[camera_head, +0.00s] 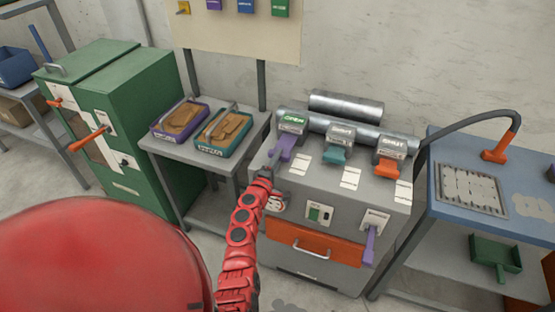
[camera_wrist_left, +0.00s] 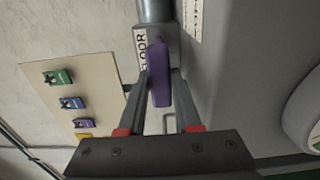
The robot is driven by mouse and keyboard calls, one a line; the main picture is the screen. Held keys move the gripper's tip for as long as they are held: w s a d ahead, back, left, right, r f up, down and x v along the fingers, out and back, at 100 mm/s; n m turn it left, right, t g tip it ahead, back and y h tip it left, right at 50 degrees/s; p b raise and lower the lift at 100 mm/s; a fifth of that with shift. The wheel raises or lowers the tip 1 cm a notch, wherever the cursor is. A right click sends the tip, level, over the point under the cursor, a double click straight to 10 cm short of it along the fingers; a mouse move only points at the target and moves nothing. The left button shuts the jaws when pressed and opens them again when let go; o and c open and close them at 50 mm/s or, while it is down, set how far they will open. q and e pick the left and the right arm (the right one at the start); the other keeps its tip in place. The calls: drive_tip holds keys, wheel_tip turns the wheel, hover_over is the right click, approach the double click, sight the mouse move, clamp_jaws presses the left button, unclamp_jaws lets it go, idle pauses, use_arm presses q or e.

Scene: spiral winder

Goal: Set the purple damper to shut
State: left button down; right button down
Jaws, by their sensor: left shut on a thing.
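The purple damper (camera_head: 286,147) is the leftmost of three dampers on top of the grey machine. Its small window shows green and reads OPEN. My left gripper (camera_head: 274,168) is at the lower end of its handle, reaching in from the front. In the left wrist view the purple handle (camera_wrist_left: 159,80) stands between the two fingers of my left gripper (camera_wrist_left: 161,82), which is shut on it. A label beside the handle is partly hidden there. My right gripper is not in view.
A teal damper (camera_head: 335,153) and an orange damper (camera_head: 387,166) sit to the right. Another purple lever (camera_head: 370,244) hangs on the machine's front, beside an orange drawer (camera_head: 312,243). A blue-topped bench (camera_head: 520,220) stands right; a green cabinet (camera_head: 150,130) stands left.

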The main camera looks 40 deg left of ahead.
use_arm(q)
drive_tip(key=b+x, duration=0.2)
drive_tip(key=x, duration=0.1)
drive_tip(key=shift+f, duration=0.2)
drive_tip(key=shift+r, duration=0.1)
drive_tip(key=c, duration=0.9)
unclamp_jaws()
drive_tip(key=shift+s, duration=0.1)
drive_tip(key=shift+s+d+r+p, duration=0.1)
drive_tip(key=shift+s+p, duration=0.2)
drive_tip(key=shift+v, duration=8.35)
